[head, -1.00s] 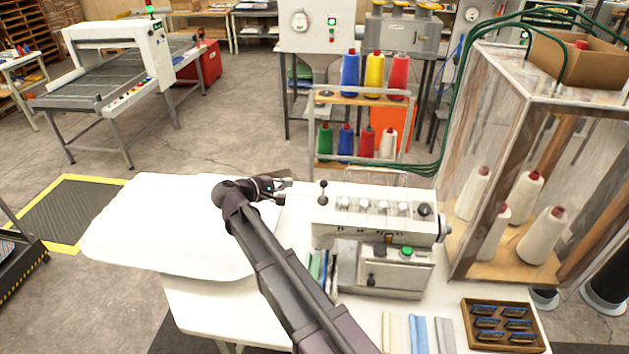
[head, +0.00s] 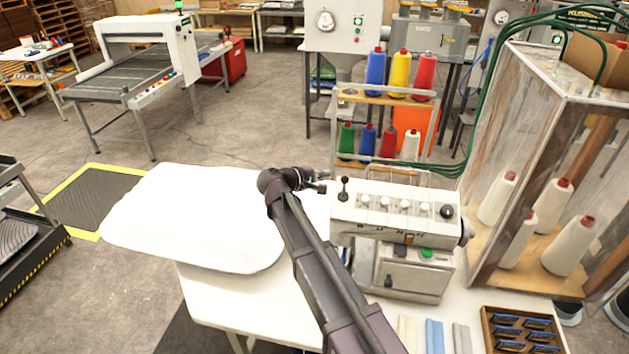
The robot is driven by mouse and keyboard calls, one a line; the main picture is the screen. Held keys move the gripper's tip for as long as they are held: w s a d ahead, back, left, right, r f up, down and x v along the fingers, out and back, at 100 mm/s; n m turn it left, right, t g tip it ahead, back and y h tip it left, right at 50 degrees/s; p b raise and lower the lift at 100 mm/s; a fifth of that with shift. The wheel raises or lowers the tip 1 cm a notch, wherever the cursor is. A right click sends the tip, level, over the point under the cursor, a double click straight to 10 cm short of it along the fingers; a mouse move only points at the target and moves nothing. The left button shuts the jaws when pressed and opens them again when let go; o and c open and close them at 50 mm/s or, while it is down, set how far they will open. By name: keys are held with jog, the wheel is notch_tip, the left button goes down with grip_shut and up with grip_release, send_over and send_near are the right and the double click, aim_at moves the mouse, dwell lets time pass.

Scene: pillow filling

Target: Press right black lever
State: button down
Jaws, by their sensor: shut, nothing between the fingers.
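The white sewing machine (head: 400,212) stands on the white table. A black lever with a ball top (head: 344,188) stands upright at the left end of its top. A round black knob (head: 447,211) is at the right end, and a small black lever (head: 388,282) is low on the front box. My gripper (head: 325,183) is shut and empty. Its fingertips point right, just left of the upright lever; I cannot tell whether they touch it. My arm hides part of the table in front.
A white pillow (head: 190,220) lies left of my arm. Behind the machine is a rack (head: 385,97) with coloured thread cones. A clear cabinet (head: 490,140) with white cones stands at the right. A wooden tray (head: 486,330) is at the front right.

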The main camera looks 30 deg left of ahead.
aim_at(344, 187)
jog(key=d, duration=0.3)
jog(key=shift+s+d+r+p, duration=0.1)
jog(key=shift+d+r+p, duration=0.1)
jog(key=shift+r+p, duration=0.15)
jog(key=shift+s+d, duration=0.1)
jog(key=shift+d, duration=0.1)
